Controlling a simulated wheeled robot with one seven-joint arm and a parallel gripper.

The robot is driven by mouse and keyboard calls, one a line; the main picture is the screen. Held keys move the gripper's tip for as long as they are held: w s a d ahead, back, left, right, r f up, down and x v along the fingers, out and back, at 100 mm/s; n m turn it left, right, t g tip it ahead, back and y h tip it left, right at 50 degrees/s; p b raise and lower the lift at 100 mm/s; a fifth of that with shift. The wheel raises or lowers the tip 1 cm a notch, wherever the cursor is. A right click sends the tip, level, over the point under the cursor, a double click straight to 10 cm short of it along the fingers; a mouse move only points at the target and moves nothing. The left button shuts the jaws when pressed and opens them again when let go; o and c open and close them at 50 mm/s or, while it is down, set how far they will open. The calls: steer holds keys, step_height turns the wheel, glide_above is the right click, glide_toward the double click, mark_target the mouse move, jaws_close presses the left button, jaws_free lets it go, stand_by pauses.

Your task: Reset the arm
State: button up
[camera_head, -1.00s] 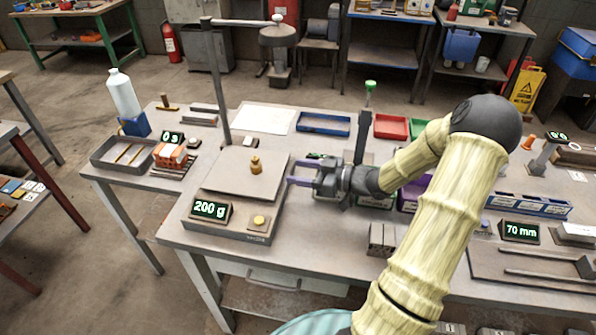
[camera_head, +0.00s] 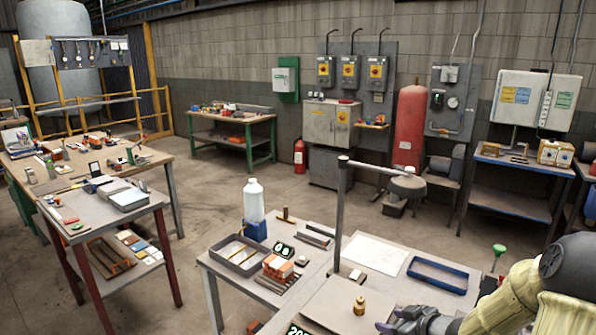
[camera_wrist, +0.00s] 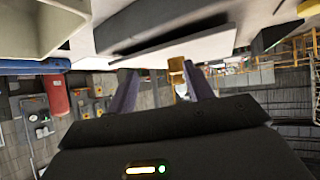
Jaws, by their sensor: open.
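My gripper (camera_head: 383,326) shows at the bottom edge of the head view, just right of the brass weight (camera_head: 359,306). The weight stands upright on the flat scale plate (camera_head: 335,300). The gripper's lower part and the scale's front are cut off by the frame edge. In the wrist view, which looks upside down, the two purple fingers of my gripper (camera_wrist: 161,88) are apart. A yellow-brown object, apparently the weight (camera_wrist: 177,72), shows between them in the picture, beyond the tips. I see nothing held.
A grey post (camera_head: 340,215) with a crossbar stands behind the scale. A white bottle (camera_head: 254,200), a grey tray (camera_head: 237,255) and orange bricks (camera_head: 278,266) are left of it. A blue tray (camera_head: 438,274) and white sheet (camera_head: 375,254) lie behind.

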steer(key=s+a+r+m+g+h+p, duration=0.2)
steer(key=s+a+r+m+g+p, duration=0.1)
steer(key=s, duration=0.6)
steer(key=s+a+r+m+g+h+p, duration=0.2)
steer(key=s+a+r, duration=0.4)
steer(key=s, duration=0.4)
steer(key=shift+s+r+m+g+h+p, duration=0.15)
steer(key=shift+r+m+g+h+p, duration=0.25)
steer(key=shift+r+m+g+h, duration=0.5)
steer(key=shift+f, duration=0.25)
steer(key=shift+c, duration=0.2)
stand_by(1.4)
steer(key=c, duration=0.4)
